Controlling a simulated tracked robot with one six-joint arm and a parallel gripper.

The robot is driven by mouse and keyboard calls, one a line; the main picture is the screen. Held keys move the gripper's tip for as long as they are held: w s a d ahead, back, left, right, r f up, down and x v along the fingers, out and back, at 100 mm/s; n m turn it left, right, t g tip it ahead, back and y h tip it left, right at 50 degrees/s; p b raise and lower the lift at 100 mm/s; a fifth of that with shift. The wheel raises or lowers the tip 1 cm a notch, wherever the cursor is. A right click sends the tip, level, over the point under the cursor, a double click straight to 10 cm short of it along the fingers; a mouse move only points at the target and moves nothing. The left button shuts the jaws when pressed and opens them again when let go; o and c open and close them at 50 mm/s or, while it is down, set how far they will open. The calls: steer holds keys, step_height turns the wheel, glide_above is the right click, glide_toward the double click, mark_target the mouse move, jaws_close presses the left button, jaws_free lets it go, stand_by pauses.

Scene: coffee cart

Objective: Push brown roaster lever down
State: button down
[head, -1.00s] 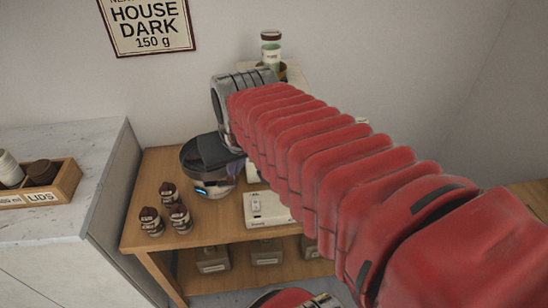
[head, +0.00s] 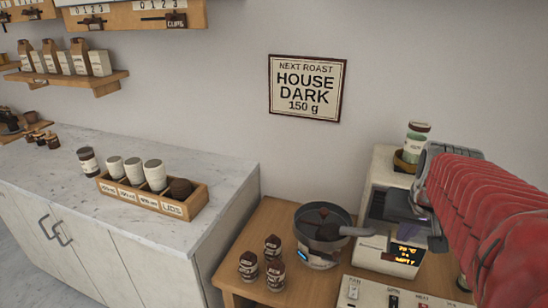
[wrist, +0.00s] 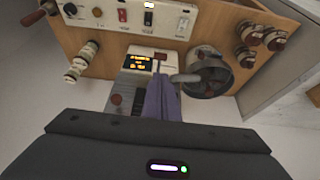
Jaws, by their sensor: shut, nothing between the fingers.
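The white roaster (head: 378,185) stands on the wooden table, with a lit amber display (head: 408,255); the display also shows in the wrist view (wrist: 138,62). Beside the display, a small brown piece (wrist: 161,57) in the wrist view looks like the lever; I cannot tell whether it is up or down. My gripper (head: 437,243) is in front of the roaster, just right of the display in the head view. In the wrist view its purple-grey fingers (wrist: 161,90) are shut and empty, with their tips close to the brown piece. I cannot tell whether they touch it.
A round pan (head: 322,230) stands left of the roaster, with several brown-capped jars (head: 273,270) nearby. A white switch panel (head: 372,296) lies in front. A green-white container (head: 414,142) sits on top of the roaster. The marble counter (head: 195,232) is at the left.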

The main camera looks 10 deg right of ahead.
mark_target(388, 257)
steer(key=x, duration=1.3)
steer(key=shift+f, duration=0.4)
steer(key=shift+s+a+f, duration=0.1)
steer(key=shift+s+f, duration=0.1)
steer(key=shift+f, duration=0.75)
steer(key=shift+r, duration=0.1)
steer(key=shift+r, duration=0.75)
steer(key=shift+r, duration=0.1)
